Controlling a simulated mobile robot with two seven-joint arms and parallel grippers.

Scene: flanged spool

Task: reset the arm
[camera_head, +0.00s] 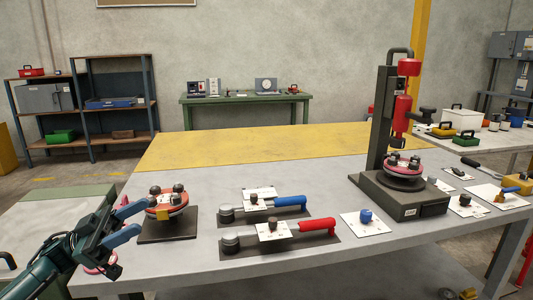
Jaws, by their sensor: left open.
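My left arm (70,255) comes in from the lower left. Its gripper (144,217) has two blue fingers spread apart, with nothing visible between them. The fingertips are just left of an orange-red flanged spool (180,200), which has dark knobs on top and a yellow block at its front. The spool sits on a dark square plate (168,232). I cannot tell whether the fingertips touch the spool, but they are not closed on it. My right gripper is not in view.
Blue-handled (290,202) and red-handled (317,226) tools lie on dark mats on the grey table (250,258). A tall press (383,120) stands at right, with another red flanged part (404,163) on its base. Several small parts lie further right. The table's back left is clear.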

